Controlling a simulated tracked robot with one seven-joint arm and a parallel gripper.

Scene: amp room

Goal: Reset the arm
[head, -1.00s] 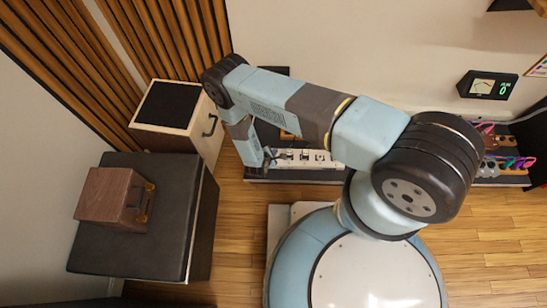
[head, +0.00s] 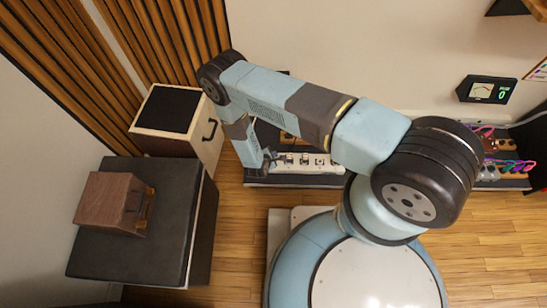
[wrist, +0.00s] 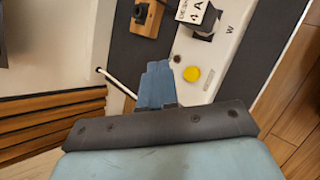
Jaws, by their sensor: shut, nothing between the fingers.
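My arm reaches from my base at the lower right across to the upper left in the head view, then bends down. My gripper (head: 268,166) hangs at its end, in front of a white power strip. In the wrist view my gripper (wrist: 158,75) has its blue fingers together with nothing between them. I cannot tell whether the fingertips touch the strip.
A dark box (head: 140,250) with a small brown wooden box (head: 104,203) on top stands at left. A cream cabinet (head: 207,133) with a black top stands behind it. Coloured cables and small pedals (head: 495,165) sit at right. Open wooden floor (head: 490,240) lies at lower right.

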